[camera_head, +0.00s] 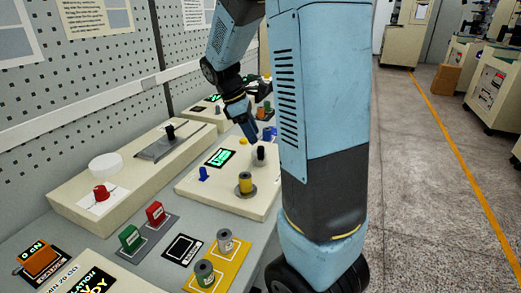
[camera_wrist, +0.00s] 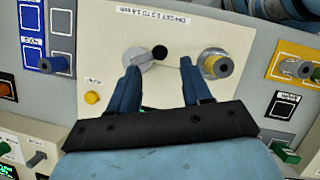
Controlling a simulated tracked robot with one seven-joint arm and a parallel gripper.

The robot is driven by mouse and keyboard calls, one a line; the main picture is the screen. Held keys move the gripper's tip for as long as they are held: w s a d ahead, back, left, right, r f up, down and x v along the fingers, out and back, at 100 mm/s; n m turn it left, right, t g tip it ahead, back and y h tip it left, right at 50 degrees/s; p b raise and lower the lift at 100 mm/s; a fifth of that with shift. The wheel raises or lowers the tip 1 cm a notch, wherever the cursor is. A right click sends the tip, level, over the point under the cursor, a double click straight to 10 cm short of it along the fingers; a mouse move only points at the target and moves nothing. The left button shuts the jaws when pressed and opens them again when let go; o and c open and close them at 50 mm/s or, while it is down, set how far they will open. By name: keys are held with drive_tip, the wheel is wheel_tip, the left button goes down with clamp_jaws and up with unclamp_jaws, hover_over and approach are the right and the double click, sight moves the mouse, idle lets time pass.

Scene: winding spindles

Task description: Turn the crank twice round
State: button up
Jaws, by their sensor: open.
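The crank is a grey disc (camera_wrist: 138,57) with a black knob (camera_wrist: 159,52) on a cream panel; its black knob also shows in the head view (camera_head: 261,152). A spindle with yellow winding (camera_wrist: 215,64) stands to its right in the wrist view and nearer in the head view (camera_head: 245,183). My gripper (camera_wrist: 160,68) is open, its two blue fingers apart. In the wrist view the knob appears between and just beyond the fingertips; I see no contact. In the head view my gripper (camera_head: 248,130) is just behind the knob.
A green-lit display (camera_head: 220,157) and a blue knob (camera_head: 203,174) are on the same panel. A longer cream box (camera_head: 130,165) with a slider stands to the left. Spools on a yellow tray (camera_head: 232,262) and red and green blocks are nearer.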

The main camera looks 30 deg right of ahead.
sight(259, 147)
drive_tip(key=x, duration=0.7)
drive_tip(key=shift+c, duration=0.5)
clamp_jaws()
